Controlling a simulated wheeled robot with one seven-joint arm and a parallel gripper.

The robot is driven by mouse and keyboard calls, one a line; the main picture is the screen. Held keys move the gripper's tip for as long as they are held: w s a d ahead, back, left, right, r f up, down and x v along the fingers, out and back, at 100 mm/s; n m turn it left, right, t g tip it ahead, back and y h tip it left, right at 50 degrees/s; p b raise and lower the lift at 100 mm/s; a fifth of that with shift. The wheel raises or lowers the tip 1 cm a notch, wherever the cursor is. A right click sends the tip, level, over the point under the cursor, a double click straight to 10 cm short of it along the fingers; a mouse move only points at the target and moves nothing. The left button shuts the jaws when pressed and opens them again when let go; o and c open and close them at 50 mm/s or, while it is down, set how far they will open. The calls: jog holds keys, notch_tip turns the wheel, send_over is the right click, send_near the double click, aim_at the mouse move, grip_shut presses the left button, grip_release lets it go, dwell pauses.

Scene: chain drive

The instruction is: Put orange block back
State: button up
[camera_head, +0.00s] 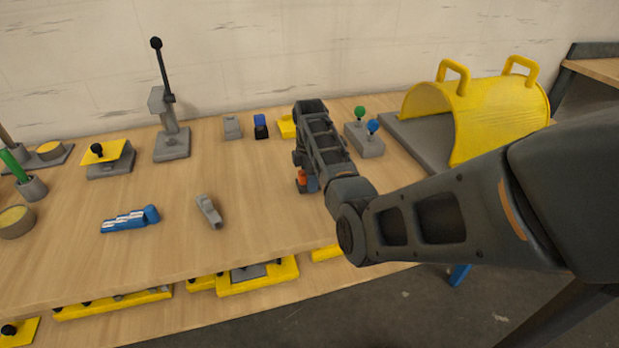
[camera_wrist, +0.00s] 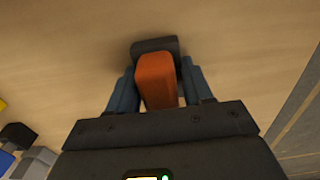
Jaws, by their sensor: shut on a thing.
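The orange block (camera_wrist: 157,80) sits between the two blue fingers of my gripper (camera_wrist: 160,90) in the wrist view, and the gripper is shut on it. A dark part (camera_wrist: 155,46) shows at the block's far end. In the head view a small bit of the orange block (camera_head: 302,176) shows beside the fingers (camera_head: 312,184), over the right part of the table near its front edge. My arm hides much of it there. I cannot tell whether the block touches the table.
Behind stand a grey block (camera_head: 232,127), a blue block with a black part (camera_head: 260,126), a yellow piece (camera_head: 286,127) and a grey base with green and blue knobs (camera_head: 364,141). A yellow hood (camera_head: 490,108) stands right. A grey piece (camera_head: 208,211) and blue-white tool (camera_head: 130,219) lie left.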

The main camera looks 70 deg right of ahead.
jog(key=o, duration=1.1)
notch_tip(320, 180, up, 12)
jog(key=shift+r, duration=0.15)
